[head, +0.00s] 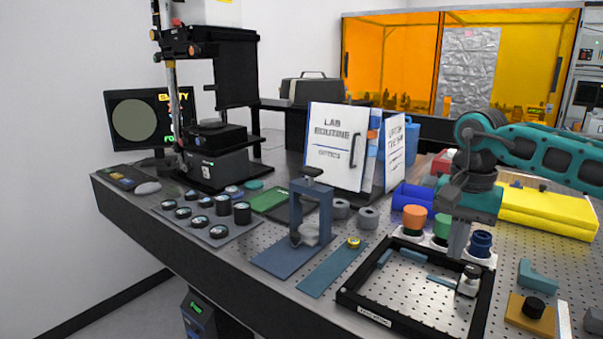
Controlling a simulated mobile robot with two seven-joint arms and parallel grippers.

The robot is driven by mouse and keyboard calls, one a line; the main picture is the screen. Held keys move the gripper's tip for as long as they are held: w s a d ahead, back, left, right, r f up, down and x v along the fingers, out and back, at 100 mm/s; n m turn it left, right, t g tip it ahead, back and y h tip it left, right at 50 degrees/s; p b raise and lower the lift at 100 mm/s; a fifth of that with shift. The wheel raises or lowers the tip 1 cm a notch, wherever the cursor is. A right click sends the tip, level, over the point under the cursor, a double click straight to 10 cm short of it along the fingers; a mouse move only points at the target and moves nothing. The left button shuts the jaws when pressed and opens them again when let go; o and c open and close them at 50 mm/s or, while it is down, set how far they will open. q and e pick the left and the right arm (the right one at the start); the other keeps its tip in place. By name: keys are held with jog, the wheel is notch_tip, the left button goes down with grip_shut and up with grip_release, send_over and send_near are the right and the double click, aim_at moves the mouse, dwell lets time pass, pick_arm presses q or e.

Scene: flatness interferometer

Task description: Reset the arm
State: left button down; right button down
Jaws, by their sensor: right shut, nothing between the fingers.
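My right arm (545,150) is teal and grey and reaches in from the right edge. It bends down at a dark joint near the yellow case. My right gripper (457,250) points down, shut and empty, above the back right part of a black frame tray (365,307). A small silver and black part (469,280) sits in the tray's right side, just below and right of the fingertips. My left arm and gripper are not in view.
Orange, green and blue round parts stand close behind the tray, including the orange one (414,217). A yellow case (545,212) lies under my right arm. A blue stand (312,215), white binders (336,145) and the interferometer (215,150) stand further left.

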jog(key=s+a+f+g+y, duration=0.1)
jog(key=s+a+f+y, duration=0.25)
jog(key=a+f, duration=0.45)
jog(key=s+a+r+m+t+y, duration=0.1)
jog(key=s+a+m+y, duration=0.3)
jog(key=a+m+y, duration=0.65)
jog(key=s+a+r+m+t+y, duration=0.1)
jog(key=s+a+m+y, duration=0.45)
jog(key=a, duration=0.75)
jog(key=w+d+f+m+t+h, duration=0.2)
jog(key=d+f+m+t+h, duration=0.45)
jog(key=m, duration=0.85)
jog(key=w+d+f+m+t+h, duration=0.25)
jog(key=m+t, duration=0.65)
jog(key=m, duration=0.5)
jog(key=s+d+f+m+g+h, duration=0.2)
jog(key=s+d+f+m+h, duration=0.2)
jog(key=s+d+f+m, duration=0.3)
jog(key=s+d+f+m+g+h, duration=0.3)
jog(key=s+d+f+m, duration=0.4)
jog(key=f+m, duration=0.3)
jog(key=shift+s+f+g+h, duration=0.15)
jog(key=shift+f+g+h, duration=0.2)
jog(key=shift+f+h, duration=0.3)
jog(key=shift+r, duration=0.1)
